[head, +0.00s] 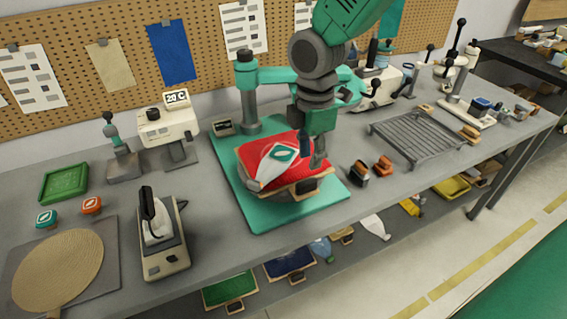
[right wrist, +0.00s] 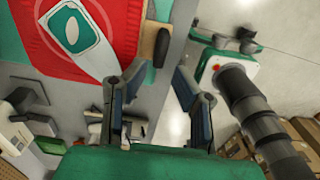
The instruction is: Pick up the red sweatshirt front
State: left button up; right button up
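In the right wrist view the red cloth (right wrist: 100,15) and the patch (right wrist: 72,32) show at upper left. My right gripper (head: 318,158) is over the sweatshirt's right side. In the right wrist view my right gripper (right wrist: 158,72) has its fingers apart. The frame's brown and dark tab (right wrist: 160,47) shows just beyond the fingertips; contact is unclear. My left gripper is not in view.
A heat-press-like device (head: 163,240) and a round tan pad (head: 58,270) are at left. Small black and orange blocks (head: 382,166) and a grey rack (head: 420,135) are at right. Bare bench lies around the board.

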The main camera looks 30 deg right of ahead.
aim_at(309, 180)
notch_tip(309, 180, down, 2)
jog(key=shift+f, duration=0.5)
notch_tip(309, 180, down, 5)
jog(key=shift+d+r+b, duration=0.1)
jog(key=shift+b, duration=0.75)
jog(key=shift+s, duration=0.1)
jog(key=shift+c, duration=0.4)
grip_shut()
